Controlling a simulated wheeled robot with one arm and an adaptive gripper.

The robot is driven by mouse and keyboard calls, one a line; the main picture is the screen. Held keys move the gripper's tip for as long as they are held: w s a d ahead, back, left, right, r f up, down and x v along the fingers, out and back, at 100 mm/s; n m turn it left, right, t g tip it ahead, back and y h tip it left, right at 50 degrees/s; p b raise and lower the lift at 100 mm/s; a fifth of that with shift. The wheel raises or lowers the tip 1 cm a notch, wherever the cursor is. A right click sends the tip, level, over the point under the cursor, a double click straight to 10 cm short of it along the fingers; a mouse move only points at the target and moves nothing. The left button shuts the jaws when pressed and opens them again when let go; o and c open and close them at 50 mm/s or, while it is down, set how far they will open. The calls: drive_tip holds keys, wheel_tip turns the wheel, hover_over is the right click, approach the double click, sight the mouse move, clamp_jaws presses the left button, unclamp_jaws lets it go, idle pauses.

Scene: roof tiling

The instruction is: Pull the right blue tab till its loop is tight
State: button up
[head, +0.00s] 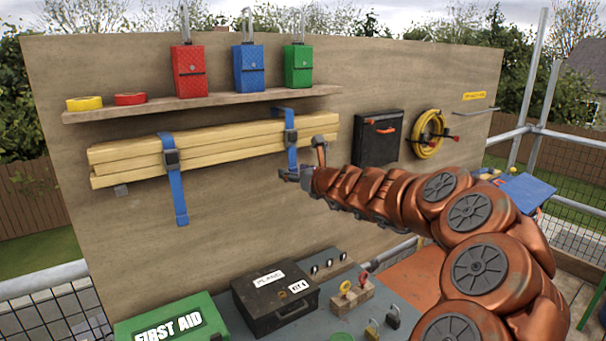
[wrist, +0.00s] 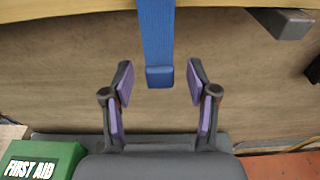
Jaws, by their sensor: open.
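The right blue strap (head: 291,152) runs around the stacked timber (head: 220,145), with a dark buckle (head: 291,136) on its front. Its blue tab (wrist: 159,76) hangs down in the wrist view, its thick end between the fingertips with a gap on each side. My gripper (head: 304,162) is open and empty at the tab; in the wrist view both fingers (wrist: 159,84) stand apart around it. In the head view, the tab's lower end is hard to make out near the gripper. The left blue strap (head: 179,198) hangs longer below its own buckle (head: 171,158).
A shelf (head: 215,101) above holds red, blue and green boxes and tape rolls. A black case (head: 378,150) and yellow coil (head: 429,135) hang to the right. Below stand a green first aid box (head: 170,322), black toolbox (head: 275,298) and padlocks. The board below the timber is clear.

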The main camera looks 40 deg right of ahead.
drive_tip(key=shift+w, duration=0.6)
drive_tip(key=shift+c, duration=0.2)
clamp_jaws()
